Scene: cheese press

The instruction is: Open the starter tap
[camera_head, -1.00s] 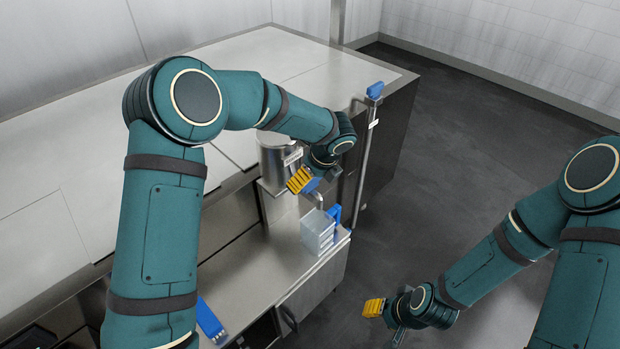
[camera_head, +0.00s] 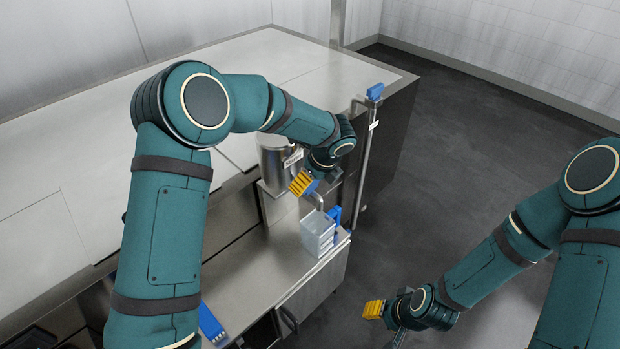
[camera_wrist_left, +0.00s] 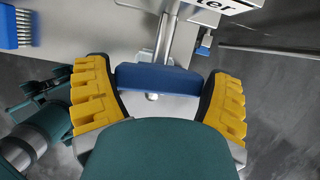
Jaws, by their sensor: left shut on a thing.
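The starter tap's blue lever (camera_wrist_left: 158,78) lies crosswise between the two yellow fingers of my left gripper (camera_wrist_left: 158,100) in the left wrist view. A metal pipe stands behind it, under a white label (camera_wrist_left: 215,5) ending in "ter". In the head view my left gripper (camera_head: 303,183) is at the front of the steel vessel (camera_head: 277,165), and a bit of blue shows beside its fingers. The gripper is shut on the lever. My right gripper (camera_head: 376,309) hangs over the floor, away from the tap; its finger gap is not clear.
Clear containers (camera_head: 317,232) stand on the steel counter (camera_head: 250,265) just below the left gripper, with a blue-handled item (camera_head: 334,214) beside them. A vertical pipe with a blue top (camera_head: 375,91) rises close to the right. The floor (camera_head: 460,150) at the right is open.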

